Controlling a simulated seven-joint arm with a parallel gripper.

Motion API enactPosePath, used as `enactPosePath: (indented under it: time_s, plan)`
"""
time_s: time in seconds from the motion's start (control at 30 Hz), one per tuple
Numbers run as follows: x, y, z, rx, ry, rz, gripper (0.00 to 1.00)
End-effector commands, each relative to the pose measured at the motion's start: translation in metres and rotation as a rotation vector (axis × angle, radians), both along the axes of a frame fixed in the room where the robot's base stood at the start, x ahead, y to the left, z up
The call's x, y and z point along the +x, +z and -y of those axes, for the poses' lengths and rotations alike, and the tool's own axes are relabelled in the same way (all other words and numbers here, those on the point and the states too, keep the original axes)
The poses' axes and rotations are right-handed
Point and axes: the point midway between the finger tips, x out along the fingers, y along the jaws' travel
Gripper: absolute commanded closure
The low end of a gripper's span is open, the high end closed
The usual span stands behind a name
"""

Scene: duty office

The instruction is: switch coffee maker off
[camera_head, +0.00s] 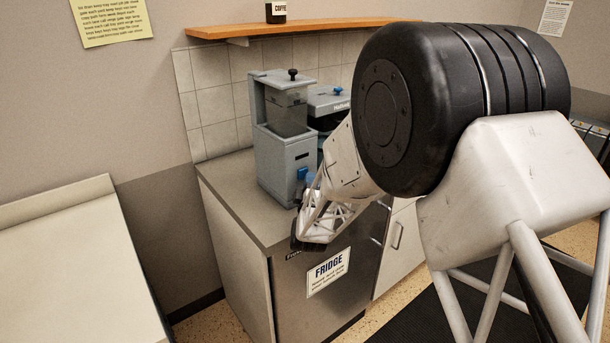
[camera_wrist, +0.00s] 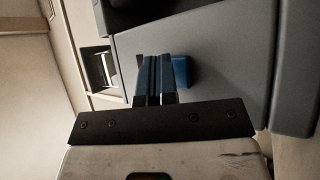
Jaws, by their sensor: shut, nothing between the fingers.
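The grey machine (camera_head: 285,150), which I take for the coffee maker, stands upright on the counter, with a clear upper part and a dark knob on top. In the wrist view its grey face (camera_wrist: 225,55) fills the right half. A small blue block (camera_wrist: 182,72), which looks like a switch, is on that face. My gripper (camera_wrist: 155,62) is shut and empty, its blue-lined fingers close beside the blue block; I cannot tell if they touch. In the head view the fingertips are hard to tell apart from the blue part low on the machine's front.
The counter (camera_head: 232,190) has free room at left. Below is the fridge (camera_head: 318,295). An orange shelf (camera_head: 300,27) holds a coffee jar (camera_head: 276,12).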

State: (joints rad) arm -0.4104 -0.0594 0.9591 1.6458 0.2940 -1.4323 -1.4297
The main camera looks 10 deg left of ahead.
Motion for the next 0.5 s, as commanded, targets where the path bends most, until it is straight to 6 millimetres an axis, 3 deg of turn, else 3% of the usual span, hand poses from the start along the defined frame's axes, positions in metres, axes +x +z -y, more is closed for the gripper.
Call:
enactPosePath:
  time_s: [0.5]
  plan:
    - [-0.0091, 0.0002, 0.0091, 0.0, 0.0, 0.001, 1.0]
